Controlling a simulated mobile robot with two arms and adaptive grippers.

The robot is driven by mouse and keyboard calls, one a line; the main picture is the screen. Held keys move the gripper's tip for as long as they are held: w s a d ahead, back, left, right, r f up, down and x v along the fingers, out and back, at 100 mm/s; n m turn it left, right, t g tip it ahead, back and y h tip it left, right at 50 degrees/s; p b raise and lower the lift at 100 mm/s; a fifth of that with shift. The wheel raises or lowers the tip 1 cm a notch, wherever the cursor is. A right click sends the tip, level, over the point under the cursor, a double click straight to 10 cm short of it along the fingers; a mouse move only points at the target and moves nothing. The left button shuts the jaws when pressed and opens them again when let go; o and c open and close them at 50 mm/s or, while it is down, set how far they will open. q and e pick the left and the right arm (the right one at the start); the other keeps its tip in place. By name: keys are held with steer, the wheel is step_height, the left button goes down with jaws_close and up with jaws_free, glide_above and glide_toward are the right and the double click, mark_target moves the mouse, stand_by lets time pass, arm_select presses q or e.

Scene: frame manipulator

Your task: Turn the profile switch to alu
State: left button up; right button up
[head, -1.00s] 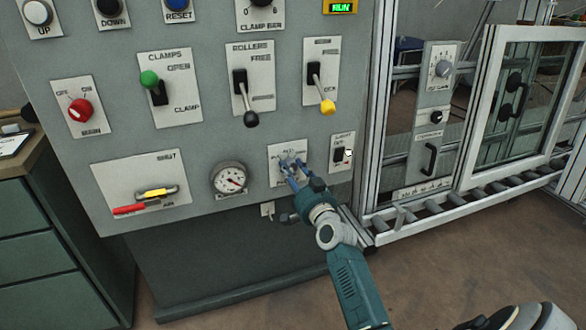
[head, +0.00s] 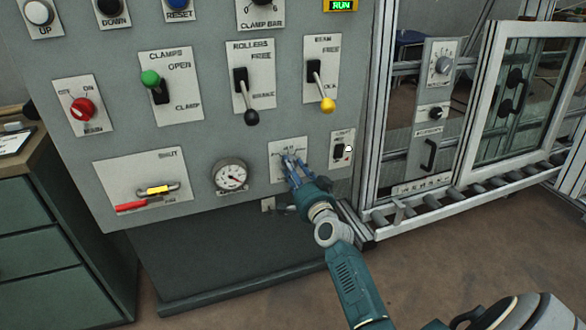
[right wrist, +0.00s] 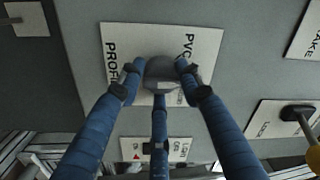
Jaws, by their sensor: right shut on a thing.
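The profile switch plate (head: 276,172) is a white label plate low on the grey control panel, right of the round gauge. In the right wrist view the plate (right wrist: 145,40) shows the letters "PROFI" and "PVC", turned sideways. Its grey knob (right wrist: 165,72) sits between my blue fingers. My right gripper (head: 290,158) is shut on this knob, and its fingers hide much of the knob and plate in the head view. The wrist view also shows the right gripper (right wrist: 160,78) around the knob. The knob's pointing direction and the alu mark cannot be made out. My left gripper is out of view.
A gauge (head: 230,176) is left of the plate and a small light switch (head: 342,152) is close on its right. Levers with black (head: 251,117) and yellow (head: 328,104) ends hang above. A roller conveyor (head: 470,195) and framed door stand right.

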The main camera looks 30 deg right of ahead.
steer(key=shift+a+f, duration=0.4)
steer(key=shift+f, duration=0.15)
steer(key=o, duration=1)
steer(key=shift+o, duration=0.6)
steer(key=shift+r, duration=0.3)
steer(key=shift+d, duration=0.1)
steer(key=v, duration=1.2)
